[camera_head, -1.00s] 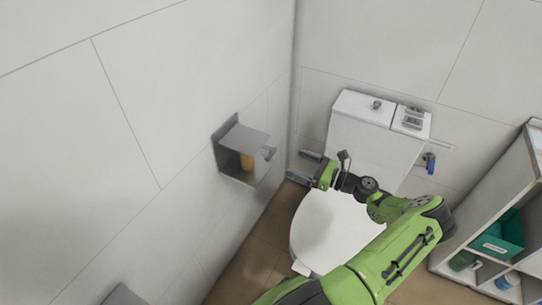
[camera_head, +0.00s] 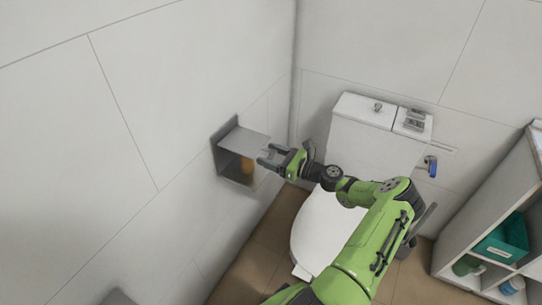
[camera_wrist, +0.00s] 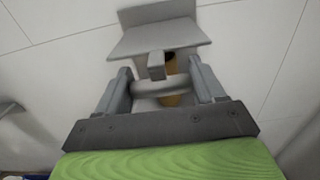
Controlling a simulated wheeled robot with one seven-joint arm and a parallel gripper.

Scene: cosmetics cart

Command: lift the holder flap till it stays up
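The grey metal holder (camera_head: 222,150) is fixed to the left wall. Its flat flap (camera_head: 243,140) sticks out from the wall over a brown-orange roll core (camera_head: 247,165); the flap also shows in the wrist view (camera_wrist: 160,38). My gripper (camera_head: 267,155) is at the flap's front edge, pointing at the wall. In the wrist view its two fingers are spread, with the flap's small front tab (camera_wrist: 156,66) between them. A pale grey rounded bar (camera_wrist: 160,87) also shows between the fingers. I cannot tell whether a finger touches the flap.
The toilet (camera_head: 330,225) with its cistern (camera_head: 362,125) stands to the right, under and behind my arm. A white shelf unit (camera_head: 465,225) with a green box (camera_head: 503,240) is at the far right. The wall around the holder is bare.

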